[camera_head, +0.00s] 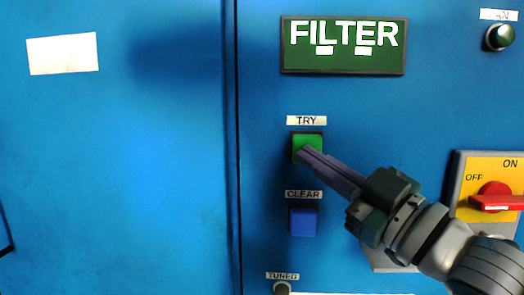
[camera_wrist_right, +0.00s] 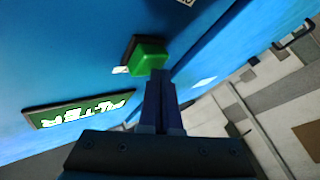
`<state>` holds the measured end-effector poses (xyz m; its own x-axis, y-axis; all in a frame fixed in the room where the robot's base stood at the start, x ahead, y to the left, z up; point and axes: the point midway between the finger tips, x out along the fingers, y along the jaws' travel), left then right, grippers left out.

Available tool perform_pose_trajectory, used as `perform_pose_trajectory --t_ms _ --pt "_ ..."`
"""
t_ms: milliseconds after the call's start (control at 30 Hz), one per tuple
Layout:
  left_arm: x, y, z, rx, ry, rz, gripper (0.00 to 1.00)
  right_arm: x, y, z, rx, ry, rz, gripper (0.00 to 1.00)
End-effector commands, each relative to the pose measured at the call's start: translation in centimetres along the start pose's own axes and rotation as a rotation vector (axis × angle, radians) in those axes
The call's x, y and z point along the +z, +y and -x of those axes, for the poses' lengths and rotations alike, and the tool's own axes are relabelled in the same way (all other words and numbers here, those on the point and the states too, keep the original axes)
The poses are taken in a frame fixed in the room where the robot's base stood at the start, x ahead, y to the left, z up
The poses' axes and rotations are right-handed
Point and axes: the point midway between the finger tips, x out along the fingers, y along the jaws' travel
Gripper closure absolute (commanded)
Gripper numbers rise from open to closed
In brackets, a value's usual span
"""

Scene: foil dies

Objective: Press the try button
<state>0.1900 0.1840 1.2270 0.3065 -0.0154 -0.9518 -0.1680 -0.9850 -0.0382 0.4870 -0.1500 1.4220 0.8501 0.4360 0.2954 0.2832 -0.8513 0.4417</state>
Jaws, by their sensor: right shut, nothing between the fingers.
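The green square try button (camera_head: 307,143) sits on the blue panel under a white label reading TRY (camera_head: 306,120). My right gripper (camera_head: 304,154) is shut and empty, its fingertips over the lower part of the button. In the right wrist view the button (camera_wrist_right: 149,56) stands out from its dark frame, and the shut fingertips (camera_wrist_right: 160,75) are at its edge. I cannot tell for certain whether they touch it. My left gripper is not in view.
A blue button (camera_head: 303,221) labelled CLEAR is below. A FILTER display (camera_head: 343,60) is above. A red rotary switch (camera_head: 494,198) on a yellow plate is at the right, near my right arm. A knob (camera_head: 499,37) is at the top right.

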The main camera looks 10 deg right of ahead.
Motion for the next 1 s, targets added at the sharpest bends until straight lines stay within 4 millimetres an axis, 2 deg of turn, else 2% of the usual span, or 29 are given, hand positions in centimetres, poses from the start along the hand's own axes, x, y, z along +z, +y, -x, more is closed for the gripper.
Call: perform_pose_trajectory --t_ms 533,1000 --pt "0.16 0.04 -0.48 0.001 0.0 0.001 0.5 0.38 0.36 -0.46 0.0 0.0 0.0 1.0" --pt "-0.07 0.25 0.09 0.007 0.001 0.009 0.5 0.01 0.1 -0.07 0.0 -0.003 -0.002 1.0"
